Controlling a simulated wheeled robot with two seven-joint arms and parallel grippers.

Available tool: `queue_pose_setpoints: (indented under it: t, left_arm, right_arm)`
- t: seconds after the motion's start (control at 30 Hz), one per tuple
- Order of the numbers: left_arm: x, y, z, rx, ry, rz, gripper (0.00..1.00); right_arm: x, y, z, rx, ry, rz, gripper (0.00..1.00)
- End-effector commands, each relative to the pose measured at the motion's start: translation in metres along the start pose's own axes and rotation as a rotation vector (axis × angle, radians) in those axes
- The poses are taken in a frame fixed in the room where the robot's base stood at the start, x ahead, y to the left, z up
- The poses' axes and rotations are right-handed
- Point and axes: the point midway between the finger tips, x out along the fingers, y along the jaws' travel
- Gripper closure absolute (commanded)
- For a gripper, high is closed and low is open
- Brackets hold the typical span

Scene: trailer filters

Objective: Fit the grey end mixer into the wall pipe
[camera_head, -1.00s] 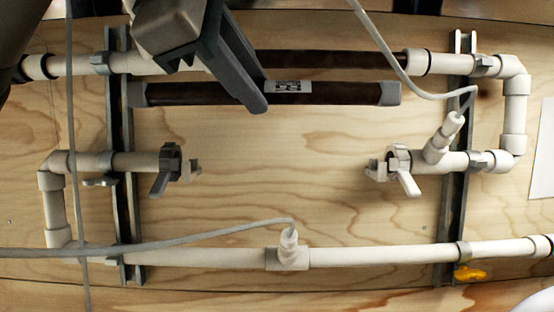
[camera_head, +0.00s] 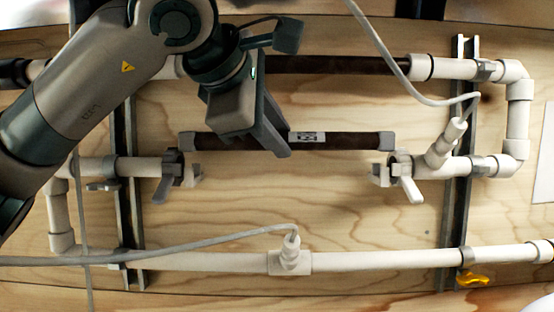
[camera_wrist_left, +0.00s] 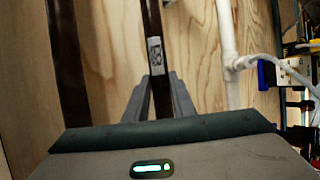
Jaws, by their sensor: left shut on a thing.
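The grey end mixer (camera_head: 350,140) is a dark brown tube with grey end caps and a small printed label; it also shows in the left wrist view (camera_wrist_left: 151,22). My left gripper (camera_head: 280,148) is shut on it near its middle, left of the label. The mixer is roughly level, seen just above the gap in the white wall pipe (camera_head: 135,166). The gap lies between a left grey valve (camera_head: 172,172) and a right grey valve (camera_head: 403,172). The mixer's ends appear near the valves' inner fittings but above their line; contact cannot be told. My right gripper is out of view.
Another dark tube (camera_head: 330,64) sits in the upper pipe run. A grey hose (camera_head: 390,65) hangs at upper right, and another (camera_head: 180,249) crosses to the lower pipe tee (camera_head: 290,258). Metal rails (camera_head: 456,215) stand at both sides.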

Motion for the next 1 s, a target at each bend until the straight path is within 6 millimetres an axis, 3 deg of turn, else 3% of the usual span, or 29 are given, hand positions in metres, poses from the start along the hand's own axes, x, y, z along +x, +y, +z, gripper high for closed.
queue_pose_setpoints:
  t: [0.33, 0.8, 0.83, 0.87, 0.9, 1.0]
  left_arm:
    - [0.019, -0.032, -0.008, 0.001, -0.001, -0.001, 1.0]
    - [0.021, -0.035, -0.009, 0.0, -0.001, 0.0, 1.0]
    - [0.021, -0.035, -0.009, 0.0, 0.0, -0.001, 0.72]
    - [0.021, -0.035, -0.009, 0.0, 0.0, -0.002, 0.65]
    - [0.021, -0.035, -0.009, 0.0, 0.0, -0.002, 0.58]
    - [0.021, -0.035, -0.009, 0.0, 0.0, -0.002, 0.58]
  right_arm:
    - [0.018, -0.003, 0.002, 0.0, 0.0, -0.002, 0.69]
    - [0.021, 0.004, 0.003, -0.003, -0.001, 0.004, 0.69]
    - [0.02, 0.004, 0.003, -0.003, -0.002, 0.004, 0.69]
    - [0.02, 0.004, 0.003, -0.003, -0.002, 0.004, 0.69]
    - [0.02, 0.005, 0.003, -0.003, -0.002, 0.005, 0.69]
    - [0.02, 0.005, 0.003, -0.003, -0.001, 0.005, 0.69]
